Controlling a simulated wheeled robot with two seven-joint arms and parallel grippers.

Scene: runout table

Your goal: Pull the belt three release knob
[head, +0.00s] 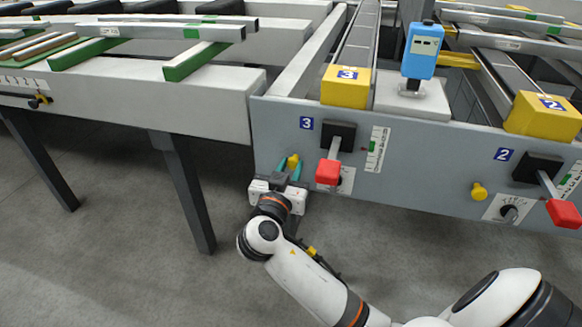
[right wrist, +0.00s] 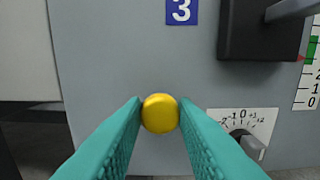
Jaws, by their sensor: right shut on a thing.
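The belt three release knob is a round yellow knob (head: 293,161) on the grey front panel, below and left of the blue "3" label (head: 306,123). My right gripper (head: 289,170) is at the panel with its teal fingers shut on this knob. In the right wrist view the knob (right wrist: 160,113) sits between the two fingertips (right wrist: 160,115), with a finger touching each side. The knob's stem is hidden behind its head. My left gripper is not in view.
A red-handled lever (head: 328,171) and a dial (head: 346,180) are close to the right of the knob. Belt two's yellow knob (head: 478,191) and red lever (head: 564,213) are farther right. A dark table leg (head: 186,190) stands to the left.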

